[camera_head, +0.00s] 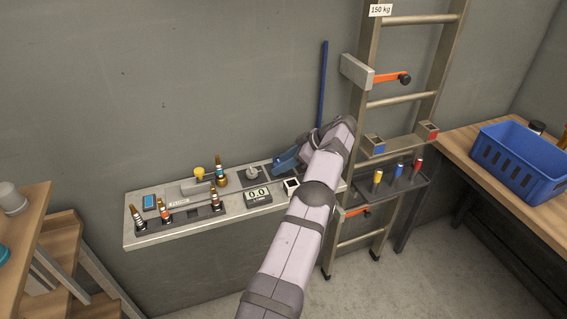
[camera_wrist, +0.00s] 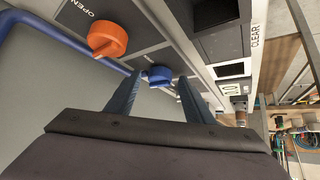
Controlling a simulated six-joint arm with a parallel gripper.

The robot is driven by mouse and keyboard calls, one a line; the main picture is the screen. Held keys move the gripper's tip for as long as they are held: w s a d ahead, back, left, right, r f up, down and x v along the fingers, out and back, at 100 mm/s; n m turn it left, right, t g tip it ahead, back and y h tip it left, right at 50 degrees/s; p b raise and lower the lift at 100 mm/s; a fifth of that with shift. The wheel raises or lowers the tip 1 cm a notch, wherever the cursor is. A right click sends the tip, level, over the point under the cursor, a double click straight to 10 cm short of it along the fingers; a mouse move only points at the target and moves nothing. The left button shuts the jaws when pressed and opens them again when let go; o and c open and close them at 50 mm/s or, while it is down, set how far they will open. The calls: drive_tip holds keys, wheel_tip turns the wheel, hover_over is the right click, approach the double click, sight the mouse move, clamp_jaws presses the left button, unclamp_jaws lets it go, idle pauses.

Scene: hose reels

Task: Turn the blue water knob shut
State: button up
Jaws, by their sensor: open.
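The blue water knob (camera_wrist: 160,75) shows in the wrist view on a dark panel. It lies between the tips of my gripper's two blue fingers (camera_wrist: 161,84), with a gap visible on both sides in the picture. My gripper is open. How deep the fingers reach along the knob, and whether either touches it, I cannot tell. In the head view my gripper (camera_head: 286,160) is at the right part of the wall shelf, and I cannot make out the blue knob there.
An orange knob (camera_wrist: 107,38) beside an "OPEN" label is close to my left finger in the wrist view. A blue pipe (camera_wrist: 60,38) runs near it. A ladder (camera_head: 402,101) stands right of my arm.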

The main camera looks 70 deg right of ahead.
sight(280, 163)
drive_tip(key=shift+r, duration=0.1)
drive_tip(key=p+v, duration=0.4)
drive_tip(key=shift+w, duration=0.1)
drive_tip(key=p+v, duration=0.3)
drive_tip(key=p, duration=0.1)
drive_tip(key=shift+s, duration=0.25)
idle(0.3)
